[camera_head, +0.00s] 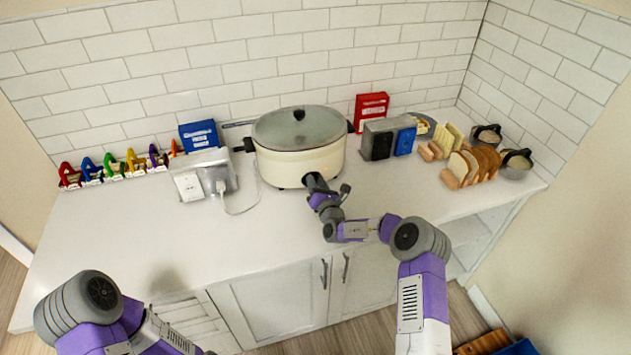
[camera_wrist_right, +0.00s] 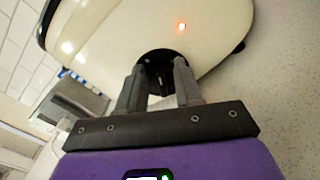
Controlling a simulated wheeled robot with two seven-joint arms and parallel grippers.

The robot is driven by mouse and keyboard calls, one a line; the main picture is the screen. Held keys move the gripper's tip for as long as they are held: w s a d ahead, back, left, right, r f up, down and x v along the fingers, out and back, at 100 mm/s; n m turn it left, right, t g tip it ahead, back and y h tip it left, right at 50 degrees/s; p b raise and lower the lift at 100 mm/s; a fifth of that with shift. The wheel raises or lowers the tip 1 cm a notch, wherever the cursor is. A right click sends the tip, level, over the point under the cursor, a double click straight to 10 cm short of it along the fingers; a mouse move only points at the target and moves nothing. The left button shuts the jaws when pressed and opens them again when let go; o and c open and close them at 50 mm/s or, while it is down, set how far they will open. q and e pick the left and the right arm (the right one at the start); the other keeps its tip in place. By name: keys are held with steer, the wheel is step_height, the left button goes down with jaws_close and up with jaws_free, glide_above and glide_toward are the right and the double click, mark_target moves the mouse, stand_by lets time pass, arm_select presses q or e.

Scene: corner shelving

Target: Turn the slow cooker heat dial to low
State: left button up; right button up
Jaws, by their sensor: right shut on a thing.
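The cream slow cooker (camera_head: 299,166) stands upright on the white counter with its dark glass lid (camera_head: 299,128) on. My right gripper (camera_head: 313,182) is at the lower front of the cooker. In the right wrist view, the two fingers (camera_wrist_right: 160,76) are shut on the black heat dial (camera_wrist_right: 158,58), one on each side. The dial's markings and pointer are hidden or too small to read. An orange light (camera_wrist_right: 182,26) glows on the cooker body near the dial. Only links of my left arm show at the lower left; its gripper is out of view.
A wall outlet box (camera_head: 188,186) with a white cord stands left of the cooker. A grey box-like appliance (camera_head: 379,140) and bread slices in a rack (camera_head: 468,165) are to the right. Colored clips (camera_head: 112,166) line the back left. The counter's front left is clear.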

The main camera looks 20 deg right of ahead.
steer(key=m, duration=0.1)
steer(key=m+p, duration=0.1)
steer(key=m, duration=0.2)
steer(key=shift+d+f+m, duration=0.15)
steer(key=shift+d+m, duration=0.1)
steer(key=shift+m, duration=0.05)
steer(key=shift+d+f+m+p, duration=0.15)
steer(key=shift+m+p, duration=0.45)
steer(key=shift+m, duration=1.1)
steer(key=shift+f, duration=0.1)
steer(key=o, duration=1)
steer(key=shift+o, duration=0.2)
steer(key=shift+s+p, duration=0.6)
steer(key=shift+s, duration=3.2)
